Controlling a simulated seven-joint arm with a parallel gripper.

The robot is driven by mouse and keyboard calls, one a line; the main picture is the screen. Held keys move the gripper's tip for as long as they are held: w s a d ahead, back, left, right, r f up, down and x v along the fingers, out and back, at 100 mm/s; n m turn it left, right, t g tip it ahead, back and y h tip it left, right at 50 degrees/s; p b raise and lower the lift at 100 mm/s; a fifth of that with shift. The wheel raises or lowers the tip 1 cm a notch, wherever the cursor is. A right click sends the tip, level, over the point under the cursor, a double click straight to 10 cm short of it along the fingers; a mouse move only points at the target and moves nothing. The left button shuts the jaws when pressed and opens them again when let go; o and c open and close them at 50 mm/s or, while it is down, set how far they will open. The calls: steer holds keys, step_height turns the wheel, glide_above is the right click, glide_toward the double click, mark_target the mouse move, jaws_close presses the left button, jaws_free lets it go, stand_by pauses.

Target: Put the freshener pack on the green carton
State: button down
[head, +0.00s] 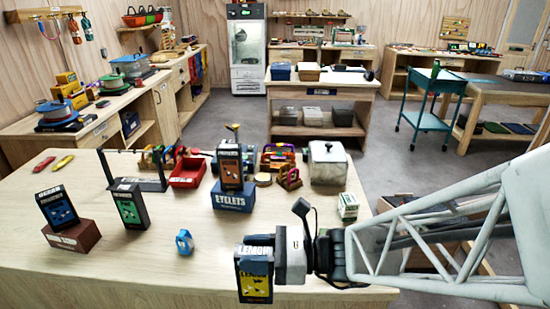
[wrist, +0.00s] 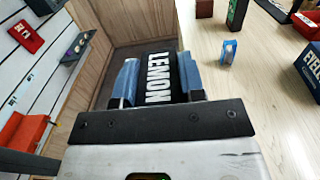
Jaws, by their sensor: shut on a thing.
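My gripper (head: 270,262) is shut on a dark pack labelled LEMON (head: 256,286), with a yellow picture on its front. In the wrist view the LEMON pack (wrist: 160,78) sits between the two blue-grey fingers (wrist: 158,85), with floor showing beyond it, beside the table edge. In the head view it is upright at the table's front. A small green-and-white carton (head: 347,207) stands on the table's right part, behind and right of the held pack, with nothing on it. Similar packs are the OCEAN pack (head: 57,207), a green-fronted pack (head: 130,207) and one (head: 230,165) further back.
The OCEAN pack is on a reddish-brown box (head: 72,238); the back pack is on the blue EYELETS box (head: 232,200). A pot (head: 327,165) and a red bin (head: 187,172) stand behind. The table's front left is clear.

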steer(key=shift+w+d, duration=0.1)
steer(key=shift+w+d+r, duration=0.3)
steer(key=shift+w+d, duration=0.05)
steer(key=shift+w, duration=0.15)
steer(key=w+d+r+m+t, duration=0.1)
steer(key=w+d+r+t, duration=0.1)
steer(key=d, duration=0.4)
steer(key=w+d+r+m+t+h, duration=0.1)
steer(key=w+d+r+m+t, duration=0.1)
steer(key=w+d, duration=0.5)
steer(key=w+d+r+m+t, duration=0.1)
steer(key=w+d+r+t, duration=0.2)
steer(key=w+d+r, duration=0.2)
steer(key=shift+d+r+m, duration=0.35)
steer(key=shift+d+m, duration=0.05)
steer(key=shift+d, duration=0.75)
steer(key=shift+f, duration=2)
steer(key=shift+f, duration=2.15)
